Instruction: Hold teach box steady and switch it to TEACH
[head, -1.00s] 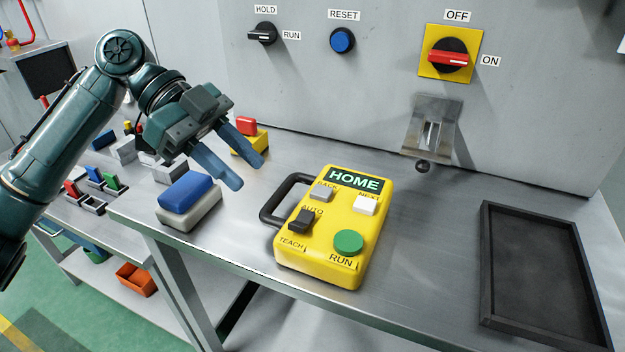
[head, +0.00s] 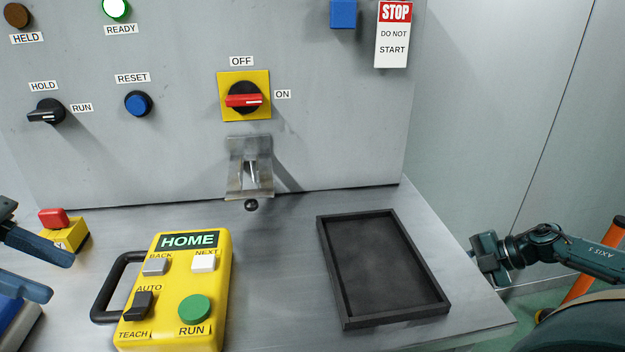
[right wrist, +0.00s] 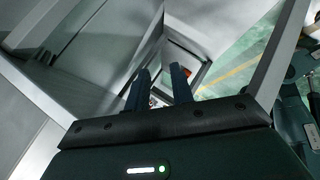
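The yellow teach box (head: 215,290) lies face up on the steel bench, its display reading HOME. Its black handle (head: 103,290) is on the left side. The black switch (head: 138,305) sits between the AUTO and TEACH labels; I cannot tell its setting for sure. A green RUN button (head: 194,308) is beside it. My left gripper (head: 61,280) is open at the left edge of the head view, left of the handle and apart from it. My right gripper (head: 480,262) is beyond the bench's right end; in the right wrist view (right wrist: 160,72) its fingers are apart and empty.
A black tray (head: 333,290) lies right of the teach box. A red-and-yellow button box (head: 70,238) and a blue-topped block (head: 15,315) are near my left gripper. The panel behind carries a red switch (head: 243,101) and a metal bracket (head: 235,170).

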